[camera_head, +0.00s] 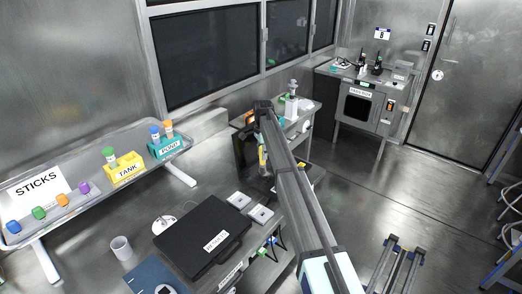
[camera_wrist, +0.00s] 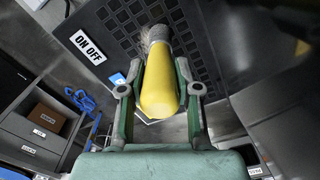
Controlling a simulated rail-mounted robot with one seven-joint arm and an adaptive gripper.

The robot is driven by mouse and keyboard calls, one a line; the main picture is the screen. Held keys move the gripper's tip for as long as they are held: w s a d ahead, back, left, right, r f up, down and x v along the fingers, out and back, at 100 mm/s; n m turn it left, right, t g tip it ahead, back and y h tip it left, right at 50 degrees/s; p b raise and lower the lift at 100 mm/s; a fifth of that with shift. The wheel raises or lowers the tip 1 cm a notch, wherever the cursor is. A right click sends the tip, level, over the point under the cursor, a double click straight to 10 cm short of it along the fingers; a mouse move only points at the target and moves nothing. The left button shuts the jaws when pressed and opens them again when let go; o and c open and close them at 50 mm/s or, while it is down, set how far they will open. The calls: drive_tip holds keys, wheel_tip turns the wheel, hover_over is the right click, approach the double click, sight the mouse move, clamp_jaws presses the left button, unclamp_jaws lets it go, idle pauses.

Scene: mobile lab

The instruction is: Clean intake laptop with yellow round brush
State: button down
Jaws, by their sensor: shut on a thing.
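My gripper (camera_wrist: 158,90) is shut on the yellow round brush (camera_wrist: 160,88) in the wrist view. The brush has a yellow handle between the green fingers and grey bristles pointing away from me. The bristles lie over a dark panel with a grid of square holes (camera_wrist: 110,28); I cannot tell whether they touch it. In the head view a flat black case with a white label (camera_head: 205,236) lies on the bench; its label is too small to read, and I cannot tell if it is the intake laptop. My arm hides much of the area around my gripper there.
A white "ON OFF" label (camera_wrist: 88,46) sits on the dark panel. A grey drawer unit (camera_wrist: 35,130) and blue clips or cables (camera_wrist: 82,100) are at left.

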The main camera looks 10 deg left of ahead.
drive_tip(key=shift+s+d, duration=1.5)
drive_tip(key=shift+d, duration=0.85)
drive_tip(key=w+a+r, duration=0.1)
drive_tip(key=a, duration=0.1)
drive_tip(key=w+a+r, duration=0.1)
drive_tip(key=a, duration=0.1)
drive_tip(key=w+a+r+p, duration=0.1)
drive_tip(key=a, duration=0.1)
drive_tip(key=shift+w+r, duration=0.2)
drive_tip(key=shift+w, duration=0.2)
wheel_tip(320, 180, up, 5)
drive_tip(key=shift+f+p, duration=0.2)
drive_tip(key=shift+p, duration=0.6)
